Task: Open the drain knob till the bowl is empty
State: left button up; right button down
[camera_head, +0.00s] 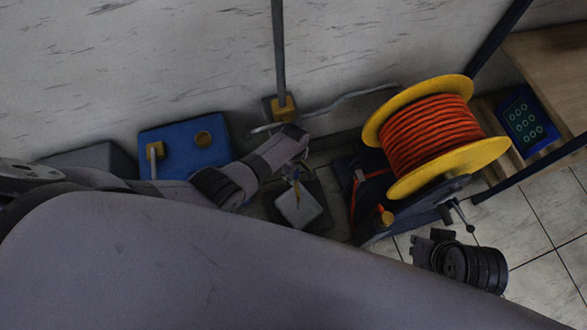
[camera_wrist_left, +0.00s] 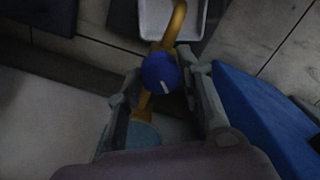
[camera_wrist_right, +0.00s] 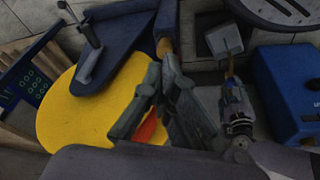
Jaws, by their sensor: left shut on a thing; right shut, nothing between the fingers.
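The blue drain knob (camera_wrist_left: 161,73) has a white mark and sits on a curved yellow pipe (camera_wrist_left: 177,22) in the left wrist view. My left gripper (camera_wrist_left: 163,80) has its fingers on either side of the knob and is shut on it. A white square bowl (camera_wrist_left: 160,18) lies beyond the pipe, partly cut off; it also shows in the head view (camera_head: 299,207) below my left gripper (camera_head: 296,165). What the bowl holds cannot be made out. My right gripper (camera_wrist_right: 160,82) is shut and empty, near the spool and apart from the knob.
A large yellow spool (camera_head: 449,164) wound with orange hose stands right of the bowl. A blue box (camera_head: 184,145) stands at the left. A blue panel with green buttons (camera_head: 525,122) sits by a wooden shelf (camera_head: 552,62) at the right.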

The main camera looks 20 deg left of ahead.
pick_arm(q)
jog(key=shift+n, duration=0.6)
jog(key=shift+s+n, duration=0.1)
jog(key=shift+n, duration=0.3)
jog(key=n, duration=0.2)
jog(key=shift+n+p, duration=0.3)
jog(key=shift+p, duration=0.1)
jog(key=shift+n, duration=1.9)
pick_arm(e)
jog(key=shift+x, duration=1.75)
pick_arm(q)
jog(key=shift+a, duration=0.1)
jog(key=o, duration=1.2)
jog(key=shift+c, duration=0.2)
